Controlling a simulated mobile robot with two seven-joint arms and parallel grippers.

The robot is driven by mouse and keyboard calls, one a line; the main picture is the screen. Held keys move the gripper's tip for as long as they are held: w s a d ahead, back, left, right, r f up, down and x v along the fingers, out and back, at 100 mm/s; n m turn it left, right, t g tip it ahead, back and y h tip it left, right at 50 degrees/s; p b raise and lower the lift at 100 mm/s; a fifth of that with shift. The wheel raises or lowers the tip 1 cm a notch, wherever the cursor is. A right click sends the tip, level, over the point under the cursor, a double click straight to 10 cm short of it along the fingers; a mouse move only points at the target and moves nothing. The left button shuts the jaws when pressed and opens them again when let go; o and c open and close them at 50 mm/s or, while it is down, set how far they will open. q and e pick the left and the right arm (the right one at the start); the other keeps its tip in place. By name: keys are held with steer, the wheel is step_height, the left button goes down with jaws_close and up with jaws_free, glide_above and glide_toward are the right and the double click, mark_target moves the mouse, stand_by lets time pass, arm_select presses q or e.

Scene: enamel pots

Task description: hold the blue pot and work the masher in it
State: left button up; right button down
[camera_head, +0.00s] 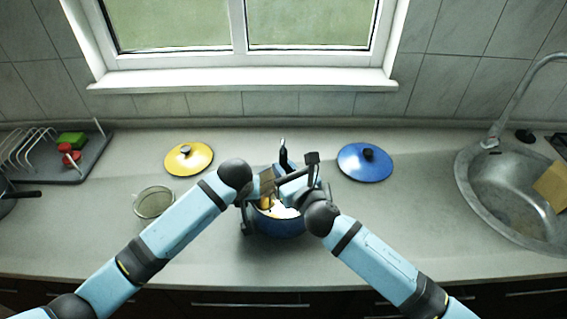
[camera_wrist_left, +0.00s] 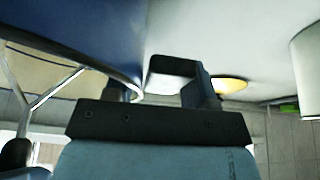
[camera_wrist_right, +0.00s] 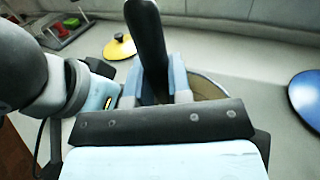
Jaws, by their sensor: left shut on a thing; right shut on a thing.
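The blue pot (camera_head: 280,228) stands on the counter in the middle of the head view, partly covered by my arms. Pale food shows inside it. My left gripper (camera_head: 244,222) is at the pot's left side, shut on its side handle; the pot's blue wall (camera_wrist_left: 90,35) fills the upper left of the left wrist view. My right gripper (camera_wrist_right: 155,88) is shut on the masher's black handle (camera_wrist_right: 148,35), which stands up over the pot. The masher's wire shaft (camera_wrist_left: 55,88) shows in the left wrist view; its lower end is hidden.
A dish rack (camera_head: 60,165) stands far left, a sink (camera_head: 510,190) far right. The counter in front of the pot is clear.

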mark_target(286, 159)
steer(key=shift+f, duration=0.8)
stand_by(0.4)
steer(key=shift+r, duration=2.8)
steer(key=shift+d, duration=0.1)
steer(key=shift+w+d, duration=0.35)
steer(key=shift+d, duration=0.45)
steer(key=shift+f, duration=0.1)
